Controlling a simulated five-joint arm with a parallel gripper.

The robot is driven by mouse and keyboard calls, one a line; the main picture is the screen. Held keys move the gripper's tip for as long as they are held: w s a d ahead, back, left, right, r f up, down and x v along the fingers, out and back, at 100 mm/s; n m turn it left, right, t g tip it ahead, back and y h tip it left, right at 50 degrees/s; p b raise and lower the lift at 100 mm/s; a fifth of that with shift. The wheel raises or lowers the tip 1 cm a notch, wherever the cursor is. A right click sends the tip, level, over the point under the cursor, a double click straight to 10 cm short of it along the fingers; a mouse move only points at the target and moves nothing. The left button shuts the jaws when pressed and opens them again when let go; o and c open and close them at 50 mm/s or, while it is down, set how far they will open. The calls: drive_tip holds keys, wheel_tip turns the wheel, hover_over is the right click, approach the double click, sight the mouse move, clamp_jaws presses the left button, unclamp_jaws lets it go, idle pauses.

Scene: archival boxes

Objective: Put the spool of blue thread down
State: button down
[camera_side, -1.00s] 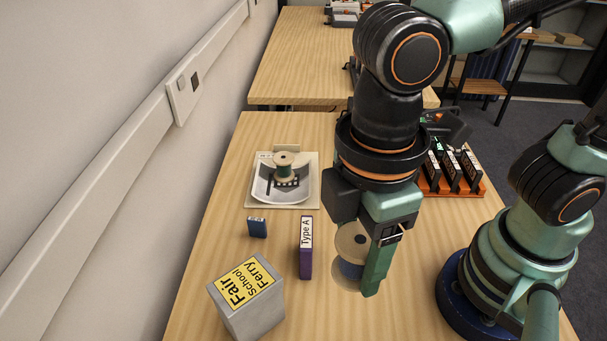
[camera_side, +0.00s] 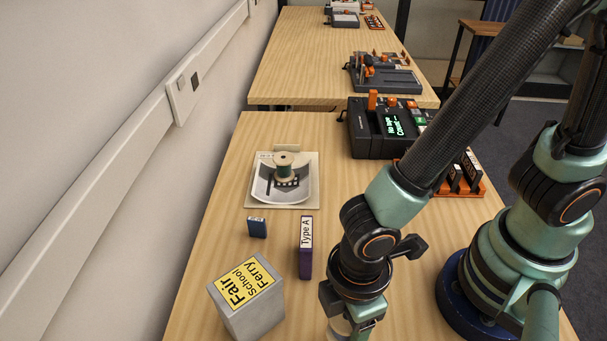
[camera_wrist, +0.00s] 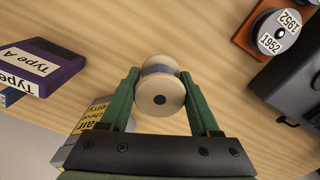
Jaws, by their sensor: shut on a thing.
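The spool of blue thread (camera_wrist: 160,98) has pale round flanges, with a strip of blue thread showing between them in the wrist view. My gripper (camera_wrist: 160,84) is shut on it, one green finger on each side. In the side view my gripper (camera_side: 350,333) is at the bottom edge, right of the grey box, with its fingertips cut off by the frame. Only a sliver of the spool's pale flange (camera_side: 341,326) shows there. Whether the spool touches the table cannot be told.
A grey box with a yellow label (camera_side: 246,298), a purple "Type A" box (camera_side: 306,248) and a small blue box (camera_side: 257,227) stand left of my gripper. A dark device (camera_side: 372,138) stands at the back right.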

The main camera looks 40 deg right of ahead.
sight(344, 334)
drive_tip(key=shift+f, duration=1.85)
drive_tip(key=shift+f, duration=0.1)
drive_tip(key=shift+c, duration=0.6)
unclamp_jaws()
